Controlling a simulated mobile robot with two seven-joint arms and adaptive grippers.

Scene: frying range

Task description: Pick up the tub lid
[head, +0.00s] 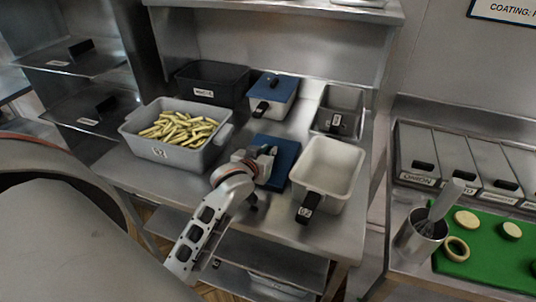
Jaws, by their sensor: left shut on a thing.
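The blue tub lid (286,151) is at the middle of the steel counter, just left of an open white tub (325,164) with a black handle. My left gripper (264,162) is over the lid and shut on it, covering its middle. I cannot tell whether the lid touches the counter or is just above it. A second white tub (269,106) behind it wears its own blue lid (274,86) with a small knob. My right gripper is not in view.
A grey bin (161,152) of fries stands to the left, with a black bin (213,81) behind it. A small steel container (339,108) is at the back right. Farther right are lidded bins, a steel pot (419,237) and a green board (490,253).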

